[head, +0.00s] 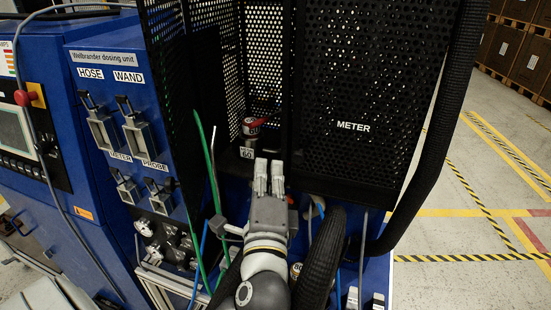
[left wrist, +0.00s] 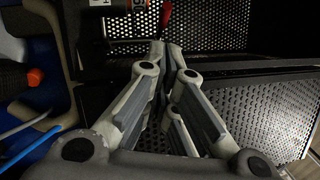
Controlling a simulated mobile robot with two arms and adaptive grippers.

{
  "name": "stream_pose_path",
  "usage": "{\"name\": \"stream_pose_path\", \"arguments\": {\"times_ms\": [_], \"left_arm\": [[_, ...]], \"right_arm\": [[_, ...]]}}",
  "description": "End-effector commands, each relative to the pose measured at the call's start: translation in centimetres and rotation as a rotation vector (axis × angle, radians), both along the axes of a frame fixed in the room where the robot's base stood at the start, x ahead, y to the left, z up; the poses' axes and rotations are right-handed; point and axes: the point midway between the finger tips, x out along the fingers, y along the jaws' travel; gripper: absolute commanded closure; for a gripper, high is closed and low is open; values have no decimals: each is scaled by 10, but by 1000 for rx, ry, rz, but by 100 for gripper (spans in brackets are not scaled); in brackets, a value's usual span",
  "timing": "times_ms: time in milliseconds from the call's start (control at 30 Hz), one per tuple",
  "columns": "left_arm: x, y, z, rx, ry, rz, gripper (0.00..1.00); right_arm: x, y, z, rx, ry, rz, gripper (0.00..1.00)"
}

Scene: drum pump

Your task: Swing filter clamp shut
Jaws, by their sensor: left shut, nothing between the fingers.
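A small canister (head: 250,127) with a red and white label sits inside the black mesh cage, above a white tag (head: 246,153). A red lever-like part (head: 265,123) shows beside it, and its tip appears in the left wrist view (left wrist: 167,11). I cannot tell for sure whether this red part is the filter clamp or how far it is swung. My left gripper (head: 269,165) is just below and in front of the canister, fingers together and empty. In the left wrist view its closed fingertips (left wrist: 165,46) point toward the red part, apparently apart from it. My right gripper is not seen.
Black perforated panels, one marked METER (head: 353,126), flank the cage. A thick black hose (head: 325,255) rises beside my left arm. The blue dosing unit (head: 105,58) with several clamp holders stands left. Green and blue tubes hang near my wrist. Open floor lies right.

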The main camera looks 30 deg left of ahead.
Motion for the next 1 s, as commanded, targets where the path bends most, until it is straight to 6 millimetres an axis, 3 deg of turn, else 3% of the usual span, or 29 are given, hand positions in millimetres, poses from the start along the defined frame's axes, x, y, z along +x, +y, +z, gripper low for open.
{"name": "stream_pose_path", "arguments": {"times_ms": [267, 700, 1000], "left_arm": [[13, 9, 4, 18, -7, 8, 100], [74, 47, 18, 16, -3, 6, 100], [83, 53, 18, 13, -3, 5, 100]], "right_arm": [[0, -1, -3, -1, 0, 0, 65], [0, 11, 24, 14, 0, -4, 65], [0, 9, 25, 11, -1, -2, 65]]}}
